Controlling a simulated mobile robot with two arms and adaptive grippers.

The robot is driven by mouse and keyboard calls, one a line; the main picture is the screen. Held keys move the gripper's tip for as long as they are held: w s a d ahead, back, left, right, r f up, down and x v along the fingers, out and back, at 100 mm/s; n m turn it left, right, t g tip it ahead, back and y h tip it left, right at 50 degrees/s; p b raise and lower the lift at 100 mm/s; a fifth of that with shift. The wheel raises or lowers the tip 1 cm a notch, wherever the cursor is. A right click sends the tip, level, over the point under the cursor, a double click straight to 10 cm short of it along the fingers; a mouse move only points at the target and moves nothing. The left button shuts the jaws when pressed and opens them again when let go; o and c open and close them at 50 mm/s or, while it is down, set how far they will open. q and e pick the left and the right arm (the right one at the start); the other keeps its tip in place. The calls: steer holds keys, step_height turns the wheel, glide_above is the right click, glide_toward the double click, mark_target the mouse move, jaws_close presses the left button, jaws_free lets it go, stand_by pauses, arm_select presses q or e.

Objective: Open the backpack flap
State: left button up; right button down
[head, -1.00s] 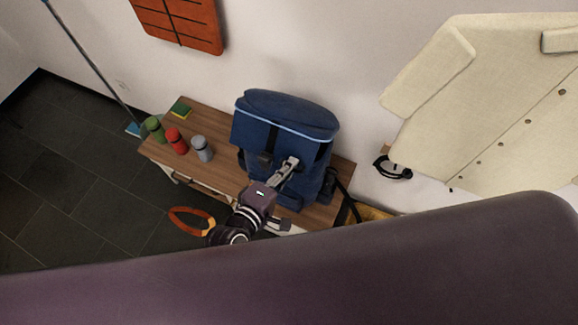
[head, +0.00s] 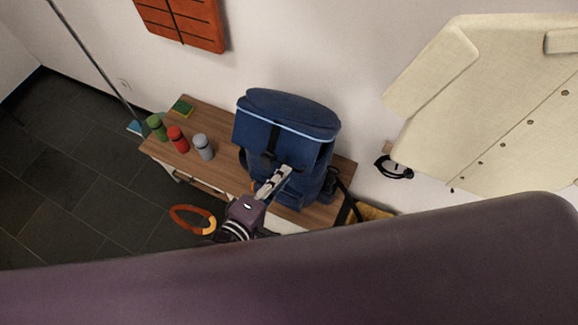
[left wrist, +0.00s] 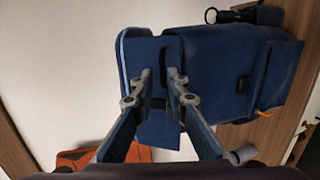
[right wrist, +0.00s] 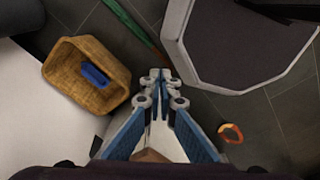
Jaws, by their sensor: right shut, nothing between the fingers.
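The blue backpack (head: 285,135) stands upright on the wooden bench, its flap (head: 262,132) down over the front. A black strap with a buckle (head: 268,158) runs down the front. My left gripper (head: 284,172) is in front of the backpack, close to the strap. In the left wrist view, the fingers (left wrist: 158,75) are apart, with blue flap fabric and a dark strap behind and between them; I cannot tell whether they touch it. My right gripper (right wrist: 161,75) is shut and empty above the floor, away from the backpack.
Green, red (head: 178,140) and grey (head: 203,146) bottles stand left of the backpack on the bench (head: 180,165). An orange ring (head: 192,219) is near its front edge. A cream coat (head: 500,110) hangs at right. A wicker basket (right wrist: 62,80) holds a blue item.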

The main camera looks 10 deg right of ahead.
arm_select(q)
steer(key=v, duration=0.7)
steer(key=shift+s+a, duration=0.1)
